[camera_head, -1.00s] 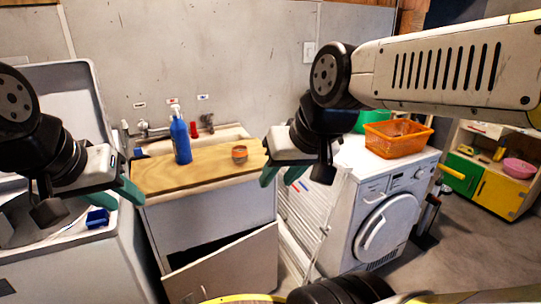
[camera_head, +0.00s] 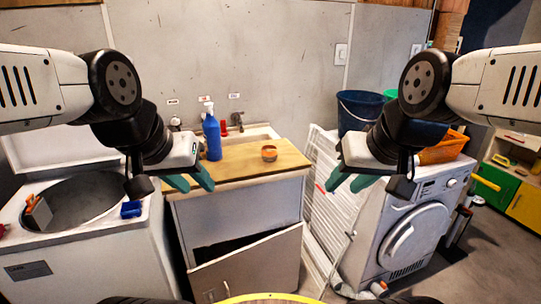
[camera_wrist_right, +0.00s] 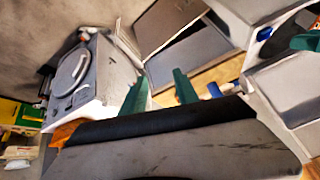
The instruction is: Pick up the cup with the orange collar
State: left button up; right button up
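The cup with the orange collar (camera_head: 269,153) stands on the wooden board (camera_head: 240,163) over the sink cabinet in the head view, to the right of the blue bottle. My left gripper (camera_head: 196,184) has its green fingers spread and empty, in front of the board's left side, left of the cup. My right gripper (camera_head: 348,185) is open and empty, to the right of the cup, in front of the washing machine. Its spread green fingers also show in the right wrist view (camera_wrist_right: 160,90). The cup cannot be made out in the wrist view.
A blue pump bottle (camera_head: 212,137) stands on the board's left part. A front-loading washing machine (camera_head: 408,235) with an orange basket (camera_head: 444,149) is at right. A top-loading tub (camera_head: 85,205) is at left. The cabinet door (camera_head: 250,268) hangs open in front.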

aim_at(269, 153)
jog(key=i+j+u, duration=0.2)
jog(key=i+j, duration=0.15)
jog(key=i, duration=0.15)
jog(key=i+j+u, duration=0.2)
jog(key=i, duration=0.3)
